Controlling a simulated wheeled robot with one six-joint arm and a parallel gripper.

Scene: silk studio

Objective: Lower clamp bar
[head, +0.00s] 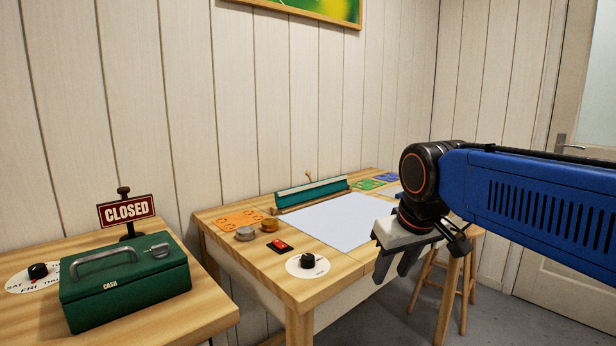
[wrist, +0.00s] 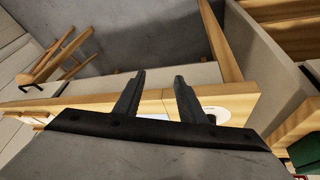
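The clamp bar (head: 311,190) is a long teal bar along the back of the work table (head: 230,216), with a small wooden knob (head: 309,174) standing up near its middle. It appears tilted up over a wooden strip behind a pale sheet (head: 345,222). My gripper (head: 393,272) hangs at the front right of the table, well apart from the bar. In the wrist view its two dark fingers (wrist: 158,82) are spread with nothing between them. The clamp bar is not visible in the wrist view.
A round dial (head: 307,263), a red switch (head: 280,246), small tins (head: 246,233) and an orange stencil (head: 236,218) lie on the table's left part. Green and blue stencils (head: 368,184) lie at the back right. A green cash box (head: 126,283) stands on the left counter. A stool (head: 470,275) stands right.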

